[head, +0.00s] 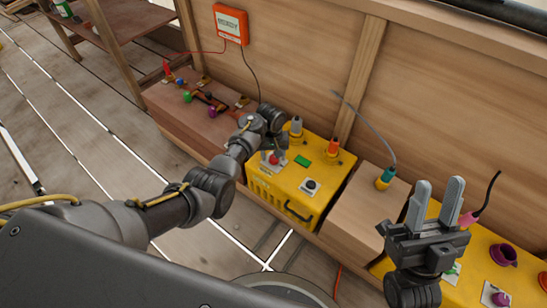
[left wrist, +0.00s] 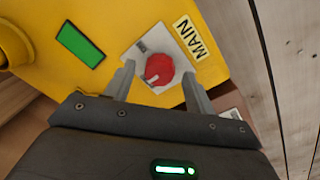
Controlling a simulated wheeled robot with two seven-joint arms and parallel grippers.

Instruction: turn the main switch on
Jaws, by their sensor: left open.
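The main switch is a red round knob (head: 273,159) on a pale plate on the yellow box (head: 262,187). In the left wrist view the red knob (left wrist: 160,68) sits beside a label (left wrist: 190,38) reading MAIN, with a small pale mark on its lower left. My left gripper (left wrist: 159,73) is open, its two fingers on either side of the knob; I cannot tell whether they touch it. In the head view my left gripper (head: 270,148) is over the knob, hiding part of the plate. My right gripper (head: 440,184) is open and empty, fingers up, at the right.
A green rectangle (head: 304,160) and a black knob (head: 310,186) are on the yellow box. A wooden block (head: 352,213) with a cabled plug (head: 385,178) stands to its right. An orange box (head: 230,23) hangs on the wooden back wall. A wooden bench (head: 185,118) with coloured parts lies left.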

